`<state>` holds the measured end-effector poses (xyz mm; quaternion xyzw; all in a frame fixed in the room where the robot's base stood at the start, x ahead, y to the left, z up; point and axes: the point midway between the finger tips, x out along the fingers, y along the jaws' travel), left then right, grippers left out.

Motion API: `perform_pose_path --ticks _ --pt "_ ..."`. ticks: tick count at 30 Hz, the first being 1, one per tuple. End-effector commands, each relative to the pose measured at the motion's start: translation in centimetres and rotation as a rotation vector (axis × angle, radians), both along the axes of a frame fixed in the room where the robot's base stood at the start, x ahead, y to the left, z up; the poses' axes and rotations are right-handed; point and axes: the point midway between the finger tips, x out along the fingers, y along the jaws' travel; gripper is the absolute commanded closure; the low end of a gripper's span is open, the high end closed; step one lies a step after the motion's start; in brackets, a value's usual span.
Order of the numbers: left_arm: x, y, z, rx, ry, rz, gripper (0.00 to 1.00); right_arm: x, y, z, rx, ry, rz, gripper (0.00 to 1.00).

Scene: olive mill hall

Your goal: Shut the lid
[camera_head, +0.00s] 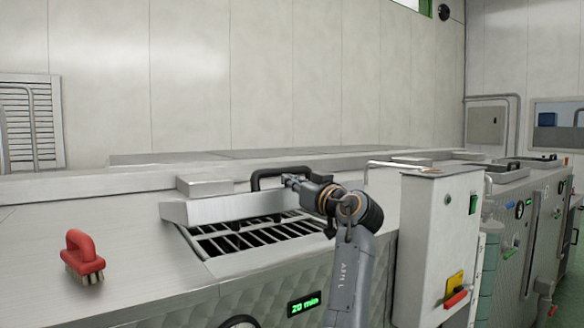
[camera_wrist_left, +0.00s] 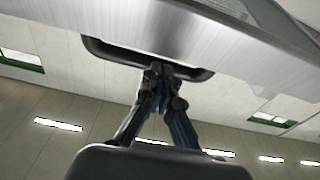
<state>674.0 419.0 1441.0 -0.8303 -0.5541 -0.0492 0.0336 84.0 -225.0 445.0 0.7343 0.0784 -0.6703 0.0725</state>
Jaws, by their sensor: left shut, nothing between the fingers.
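The metal lid (camera_head: 232,209) stands tilted part-way up over the opening in the machine top. The dark bars of a grate (camera_head: 245,237) show beneath it. A black bow handle (camera_head: 257,178) sits at the lid's upper edge. My left gripper (camera_head: 291,181) is at the right part of this handle, with its fingers shut and nothing held. In the left wrist view, the shut fingertips of the gripper (camera_wrist_left: 158,72) lie against or very near the handle (camera_wrist_left: 100,50), below the brushed lid (camera_wrist_left: 140,25); contact is unclear. My right gripper is not in view.
A red-handled brush (camera_head: 82,256) lies on the machine top at the left. A grey control box (camera_head: 436,235) stands right of my left arm. A green display (camera_head: 303,305) is on the front wall. The top between brush and opening is clear.

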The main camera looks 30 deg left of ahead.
Motion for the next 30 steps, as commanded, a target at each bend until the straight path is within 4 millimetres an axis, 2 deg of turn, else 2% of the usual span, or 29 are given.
perform_pose_path --ticks 14,30 --pt "-0.1 -0.1 -0.9 0.004 -0.002 0.002 1.00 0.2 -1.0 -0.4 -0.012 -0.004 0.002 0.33" --pt "-0.7 -1.3 -9.0 0.163 -0.067 0.006 1.00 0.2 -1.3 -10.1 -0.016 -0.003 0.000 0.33"
